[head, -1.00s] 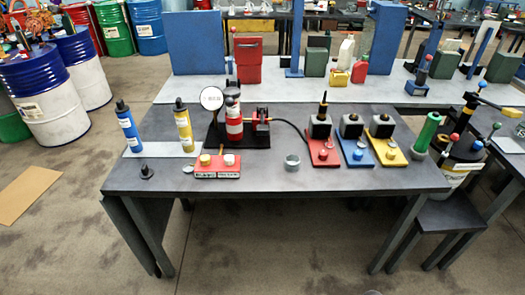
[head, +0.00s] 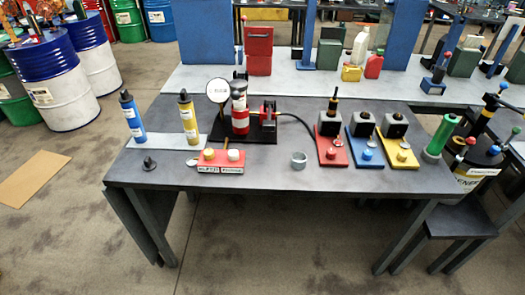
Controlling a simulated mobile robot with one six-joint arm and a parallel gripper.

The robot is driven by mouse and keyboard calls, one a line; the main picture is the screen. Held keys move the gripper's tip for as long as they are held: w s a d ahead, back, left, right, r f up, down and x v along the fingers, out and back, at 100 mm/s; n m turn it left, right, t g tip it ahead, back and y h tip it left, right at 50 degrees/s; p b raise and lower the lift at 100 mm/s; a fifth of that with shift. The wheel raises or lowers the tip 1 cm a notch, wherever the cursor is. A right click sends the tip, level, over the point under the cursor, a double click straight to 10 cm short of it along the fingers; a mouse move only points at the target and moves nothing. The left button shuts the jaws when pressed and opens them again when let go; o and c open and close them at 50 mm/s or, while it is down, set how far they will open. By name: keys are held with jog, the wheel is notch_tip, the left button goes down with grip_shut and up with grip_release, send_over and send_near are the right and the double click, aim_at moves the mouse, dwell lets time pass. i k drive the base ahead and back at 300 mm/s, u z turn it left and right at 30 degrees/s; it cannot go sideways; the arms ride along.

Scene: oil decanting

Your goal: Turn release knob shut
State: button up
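A red block (head: 220,162) with two round knobs, one yellowish and one whitish, sits at the table's front; its label is too small to read. Behind it a red-and-white cylinder (head: 240,118) stands on a black plate beside a round white gauge (head: 217,91). A small red device (head: 269,113) with a dark hose is at the plate's right. Red (head: 331,157), blue (head: 365,158) and yellow (head: 404,156) bases to the right each carry a dark block and a small knob. I cannot tell which knob is the release knob, or its setting. My gripper is out of view.
Blue (head: 132,118) and yellow (head: 189,120) cylinders stand on a pale strip. A grey ring (head: 299,159) and a black knob-like piece (head: 150,163) lie near the front edge. Open floor lies in front.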

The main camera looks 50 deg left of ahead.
aim_at(233, 155)
jog(key=z, duration=0.4)
jog(key=k, duration=1.1)
jog(key=u, duration=2.9)
jog(key=i, duration=0.2)
jog(key=z, duration=1)
